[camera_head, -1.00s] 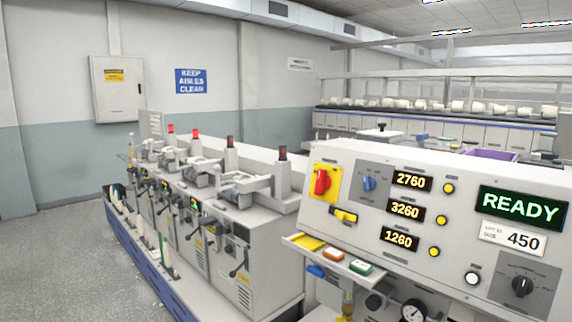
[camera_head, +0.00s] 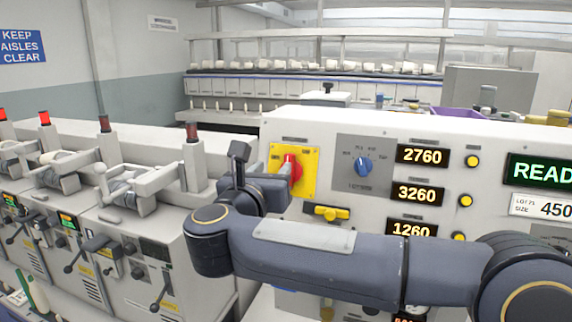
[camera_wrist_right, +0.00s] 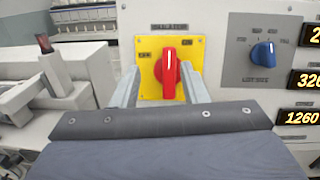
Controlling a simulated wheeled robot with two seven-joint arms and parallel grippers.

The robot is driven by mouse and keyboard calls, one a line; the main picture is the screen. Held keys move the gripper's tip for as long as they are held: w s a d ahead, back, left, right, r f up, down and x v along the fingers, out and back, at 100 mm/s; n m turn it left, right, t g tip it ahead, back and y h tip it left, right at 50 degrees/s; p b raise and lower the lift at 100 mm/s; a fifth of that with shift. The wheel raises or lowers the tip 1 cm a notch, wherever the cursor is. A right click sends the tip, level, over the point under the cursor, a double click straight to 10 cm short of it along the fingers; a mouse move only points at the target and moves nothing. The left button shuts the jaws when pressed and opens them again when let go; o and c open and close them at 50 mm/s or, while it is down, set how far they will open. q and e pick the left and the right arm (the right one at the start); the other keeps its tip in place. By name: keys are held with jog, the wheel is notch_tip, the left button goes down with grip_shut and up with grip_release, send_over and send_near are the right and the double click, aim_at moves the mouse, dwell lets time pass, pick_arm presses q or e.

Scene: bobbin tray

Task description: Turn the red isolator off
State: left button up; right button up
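The red isolator (camera_head: 292,167) is a red rotary handle on a yellow plate (camera_head: 311,160) at the upper left of the control panel. In the right wrist view the handle (camera_wrist_right: 168,75) stands upright. My right gripper (camera_wrist_right: 160,72) is open, with one finger on each side of the handle and gaps showing on both sides. I cannot tell how deep the fingers reach around it. In the head view my right gripper (camera_head: 270,172) is at the plate's left, partly covering it. My left gripper is not in view.
A blue selector knob (camera_head: 363,167) sits right of the isolator, and a yellow switch (camera_head: 327,213) sits below it. Lit number displays (camera_head: 422,156) and yellow buttons (camera_head: 473,161) are farther right. Machine units with levers (camera_head: 130,190) stand on the left. My right forearm crosses the lower panel.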

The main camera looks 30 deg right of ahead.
jog(key=shift+m+g+h, duration=0.3)
jog(key=shift+m+g, duration=0.3)
jog(key=shift+m, duration=0.2)
jog(key=x, duration=0.2)
jog(key=p+x, duration=0.1)
jog(key=x, duration=0.2)
jog(key=p+x, duration=0.1)
jog(key=x, duration=0.1)
jog(key=shift+s+d+f, duration=0.1)
jog(key=shift+d+f, duration=0.2)
jog(key=shift+d, duration=0.1)
jog(key=shift+c, duration=0.3)
grip_shut()
